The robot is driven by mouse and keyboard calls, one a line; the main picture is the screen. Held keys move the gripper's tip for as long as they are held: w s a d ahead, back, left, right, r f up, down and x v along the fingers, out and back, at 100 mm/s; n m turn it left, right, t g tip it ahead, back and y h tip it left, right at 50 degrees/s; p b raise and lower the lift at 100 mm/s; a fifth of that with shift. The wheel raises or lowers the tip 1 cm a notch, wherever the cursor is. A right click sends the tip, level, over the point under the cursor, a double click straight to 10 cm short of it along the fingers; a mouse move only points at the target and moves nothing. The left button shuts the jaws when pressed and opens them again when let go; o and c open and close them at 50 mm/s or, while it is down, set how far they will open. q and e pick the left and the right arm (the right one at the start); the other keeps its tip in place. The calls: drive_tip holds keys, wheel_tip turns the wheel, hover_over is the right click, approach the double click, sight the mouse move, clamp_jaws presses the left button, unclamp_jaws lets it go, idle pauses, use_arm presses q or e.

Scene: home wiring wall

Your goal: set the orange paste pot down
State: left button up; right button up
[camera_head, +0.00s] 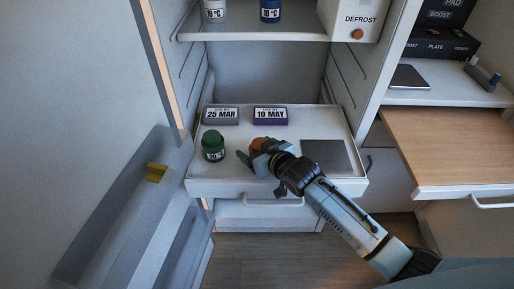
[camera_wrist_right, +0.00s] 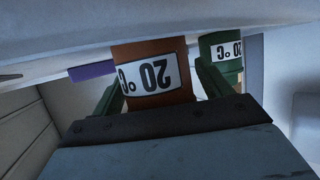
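The orange paste pot (camera_head: 257,145) is at the tray, partly hidden by my right gripper (camera_head: 258,153). In the right wrist view the orange pot (camera_wrist_right: 150,75), with an upside-down "20 °C" label, sits between the two green fingers, which lie against its sides. Its base appears at or very near the pale tray surface; I cannot tell whether it touches. A green pot (camera_head: 213,146) stands to its left on the white tray (camera_head: 230,187); it also shows in the right wrist view (camera_wrist_right: 222,55). My left gripper is not in view.
Behind the pots stand a grey "25 MAR" block (camera_head: 221,116) and a purple "10 MAY" block (camera_head: 270,116). A dark square plate (camera_head: 326,156) lies at the tray's right. The open door (camera_head: 130,215) is at left. A wooden counter (camera_head: 460,150) is at right.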

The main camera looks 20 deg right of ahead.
drive_tip(key=shift+r, duration=0.1)
drive_tip(key=shift+s+r, duration=0.15)
drive_tip(key=p+v, duration=0.2)
drive_tip(key=v, duration=0.8)
drive_tip(key=shift+s+r+p, duration=0.1)
drive_tip(key=shift+s+p, duration=0.1)
drive_tip(key=shift+p, duration=0.1)
drive_tip(key=shift+s+d+r, duration=0.25)
drive_tip(key=shift+s, duration=0.25)
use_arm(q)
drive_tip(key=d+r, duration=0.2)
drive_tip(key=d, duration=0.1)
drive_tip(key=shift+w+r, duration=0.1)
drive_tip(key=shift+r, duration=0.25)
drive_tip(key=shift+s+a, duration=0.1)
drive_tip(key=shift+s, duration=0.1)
